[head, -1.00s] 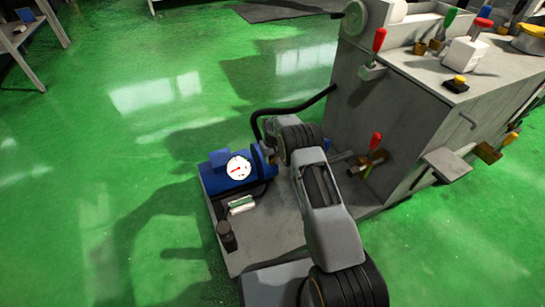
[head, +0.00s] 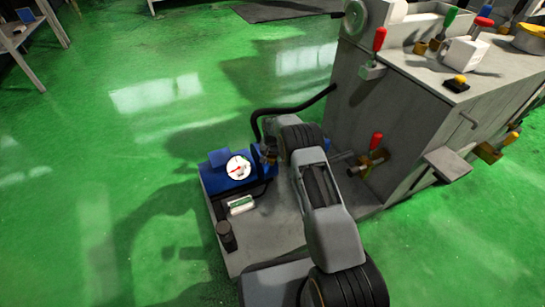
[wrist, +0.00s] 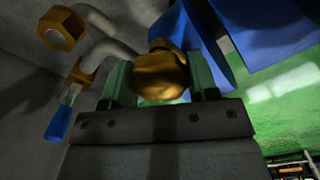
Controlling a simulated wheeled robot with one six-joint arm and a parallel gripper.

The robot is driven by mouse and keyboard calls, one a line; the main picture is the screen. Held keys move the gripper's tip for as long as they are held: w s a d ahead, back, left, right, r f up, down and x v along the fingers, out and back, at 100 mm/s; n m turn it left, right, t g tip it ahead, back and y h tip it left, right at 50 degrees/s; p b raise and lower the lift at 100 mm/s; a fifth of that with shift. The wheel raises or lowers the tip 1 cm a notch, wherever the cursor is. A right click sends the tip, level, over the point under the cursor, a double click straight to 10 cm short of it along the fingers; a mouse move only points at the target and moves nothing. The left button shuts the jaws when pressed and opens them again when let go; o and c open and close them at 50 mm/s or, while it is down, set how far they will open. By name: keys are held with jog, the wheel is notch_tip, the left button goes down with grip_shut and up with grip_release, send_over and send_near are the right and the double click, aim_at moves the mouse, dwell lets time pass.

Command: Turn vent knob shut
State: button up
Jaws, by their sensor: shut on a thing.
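In the wrist view, a rounded brass knob (wrist: 160,76) sits between the two green fingers of my gripper (wrist: 161,84). The fingers are shut on it from both sides. I take this as the vent knob; its stem runs up toward a blue body behind it. In the head view, my arm reaches to the right side of the blue pump unit (head: 212,180). My fingers and most of the knob are hidden there. A round white gauge (head: 238,167) with a red needle faces the camera.
A black hose (head: 290,108) runs from the pump to the grey machine (head: 355,120). A red-handled valve (head: 376,141) sticks out to the right of my arm. In the wrist view, a blue-handled valve (wrist: 66,113) and a brass hex fitting (wrist: 60,28) are close on the left. Green floor is open at left.

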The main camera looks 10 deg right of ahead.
jog(key=m, duration=0.5)
jog(key=shift+m, duration=0.3)
jog(key=m, duration=0.5)
jog(key=shift+m, duration=0.5)
jog(key=o, duration=0.9)
jog(key=shift+o, duration=0.2)
notch_tip(320, 180, up, 14)
jog(key=p, duration=0.5)
jog(key=shift+f, duration=0.1)
